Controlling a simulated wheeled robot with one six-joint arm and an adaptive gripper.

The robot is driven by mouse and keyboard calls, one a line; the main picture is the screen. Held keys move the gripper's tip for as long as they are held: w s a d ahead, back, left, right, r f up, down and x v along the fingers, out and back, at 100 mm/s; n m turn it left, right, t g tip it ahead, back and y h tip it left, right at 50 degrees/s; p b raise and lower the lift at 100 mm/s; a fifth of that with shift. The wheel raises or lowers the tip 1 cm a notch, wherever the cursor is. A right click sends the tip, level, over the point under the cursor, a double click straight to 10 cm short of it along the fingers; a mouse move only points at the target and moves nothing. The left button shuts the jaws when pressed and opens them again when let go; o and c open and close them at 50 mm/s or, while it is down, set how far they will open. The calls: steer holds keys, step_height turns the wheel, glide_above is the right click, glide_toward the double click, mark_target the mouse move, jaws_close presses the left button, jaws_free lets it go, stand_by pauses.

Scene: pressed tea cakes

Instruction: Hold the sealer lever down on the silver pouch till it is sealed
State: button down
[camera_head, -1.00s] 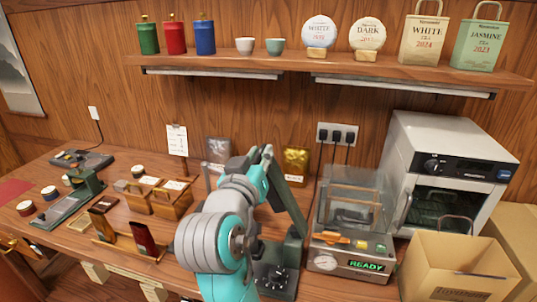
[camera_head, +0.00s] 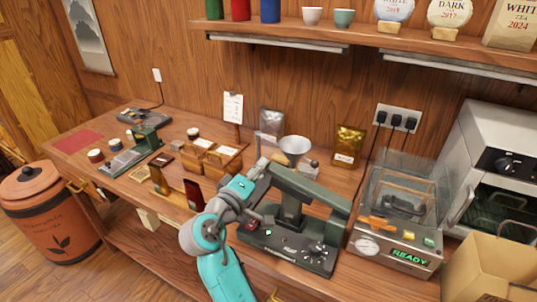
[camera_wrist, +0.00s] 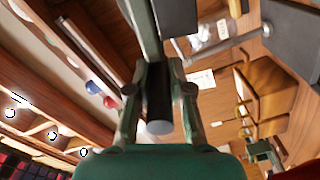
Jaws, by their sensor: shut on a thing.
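The sealer (camera_head: 272,238) is a dark green machine on the bench, with a dial and a small green light on its base. Its long green lever (camera_head: 312,188) reaches over the base toward my gripper (camera_head: 256,186). In the wrist view my gripper (camera_wrist: 159,88) is shut around the lever's dark, round handle (camera_wrist: 158,112), one finger on each side. A silver pouch (camera_head: 271,121) stands at the back by the wall. I cannot tell whether a pouch lies under the lever; my arm and the lever hide part of that spot.
A vacuum machine (camera_head: 392,240) reading READY stands right of the sealer, with an oven (camera_head: 490,165) and a cardboard box (camera_head: 490,270) beyond. A white funnel (camera_head: 296,147) and a gold pouch (camera_head: 348,145) are behind. Wooden boxes (camera_head: 212,158) stand left.

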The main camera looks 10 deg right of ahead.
steer(key=shift+w+a+f+n, duration=0.15)
steer(key=shift+f+n, duration=0.35)
steer(key=shift+f, duration=0.5)
steer(key=shift+a+f+n, duration=0.1)
steer(key=shift+f+n, duration=0.4)
steer(key=shift+f, duration=0.45)
steer(key=shift+w+a+f+n, duration=0.15)
steer(key=shift+f+n, duration=0.35)
steer(key=shift+f, duration=0.65)
steer(key=c, duration=1.1)
jaws_free()
steer(key=shift+o, duration=0.2)
steer(key=shift+s, duration=0.1)
steer(key=v, duration=1.2)
